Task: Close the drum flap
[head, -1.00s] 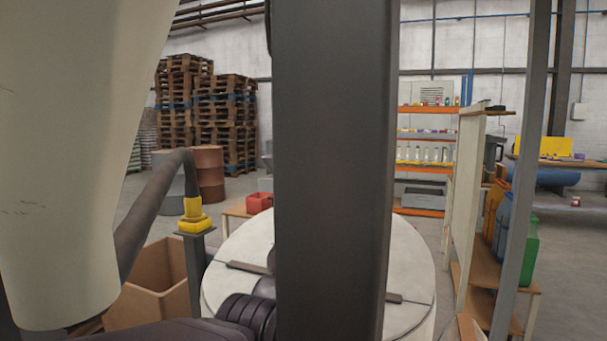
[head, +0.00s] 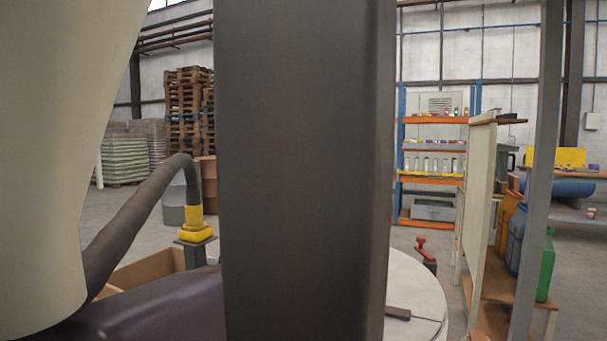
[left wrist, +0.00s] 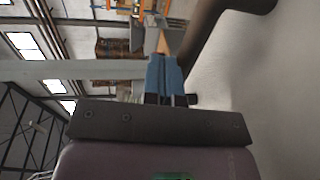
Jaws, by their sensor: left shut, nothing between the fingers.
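The white drum (head: 418,285) stands low in the head view, mostly hidden behind a dark upright post. Only the right part of its round top shows, with a seam and a short dark bar (head: 398,312). How far its flap stands open cannot be told. My left arm comes in purple from the lower left and passes behind the post, so its gripper is hidden in the head view. In the left wrist view my left gripper (left wrist: 165,78) shows blue fingers, shut and empty. Whether it touches anything cannot be told. My right gripper is not in view.
The wide dark post (head: 305,170) blocks the middle. A thick dark hose (head: 135,215) with a yellow fitting (head: 195,225) is at the left, above an open cardboard box (head: 150,272). A red-handled part (head: 424,250) stands behind the drum. A wooden shelf unit (head: 485,215) is at the right.

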